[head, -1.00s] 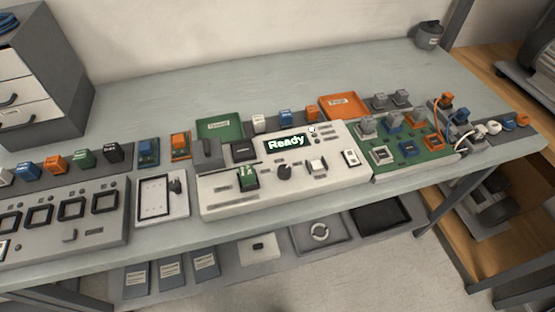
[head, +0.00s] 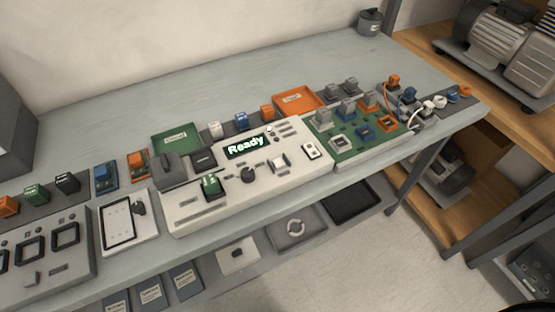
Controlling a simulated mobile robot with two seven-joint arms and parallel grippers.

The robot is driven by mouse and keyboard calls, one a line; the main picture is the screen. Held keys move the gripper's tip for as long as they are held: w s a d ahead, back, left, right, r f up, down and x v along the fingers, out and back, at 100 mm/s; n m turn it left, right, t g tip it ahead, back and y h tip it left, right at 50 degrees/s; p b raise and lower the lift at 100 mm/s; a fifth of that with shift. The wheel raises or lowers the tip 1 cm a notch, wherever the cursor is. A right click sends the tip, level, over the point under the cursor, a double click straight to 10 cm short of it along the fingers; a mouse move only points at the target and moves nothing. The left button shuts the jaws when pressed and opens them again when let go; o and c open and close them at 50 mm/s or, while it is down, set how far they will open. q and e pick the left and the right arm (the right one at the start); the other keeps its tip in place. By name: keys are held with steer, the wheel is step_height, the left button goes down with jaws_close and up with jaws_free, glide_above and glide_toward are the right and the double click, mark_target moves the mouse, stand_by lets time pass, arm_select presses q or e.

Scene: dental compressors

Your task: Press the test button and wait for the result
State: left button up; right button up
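The white test station (head: 225,205) lies on the table in the middle of the head view. Its display (head: 246,145) is lit and reads "Ready". A white square button (head: 278,161) sits on its panel, right of a dark round knob (head: 248,175). A white switch (head: 313,150) is at the panel's right end. Which of these is the test button cannot be read. A green module (head: 211,185) stands upright in a slot on the left part of the panel. Neither of my grippers is in view.
A green tray (head: 177,136) and an orange tray (head: 299,101) lie behind the station. A green board (head: 357,143) with several modules is to its right, and a tablet-like panel (head: 129,222) to its left. Wooden shelves with compressors stand at right.

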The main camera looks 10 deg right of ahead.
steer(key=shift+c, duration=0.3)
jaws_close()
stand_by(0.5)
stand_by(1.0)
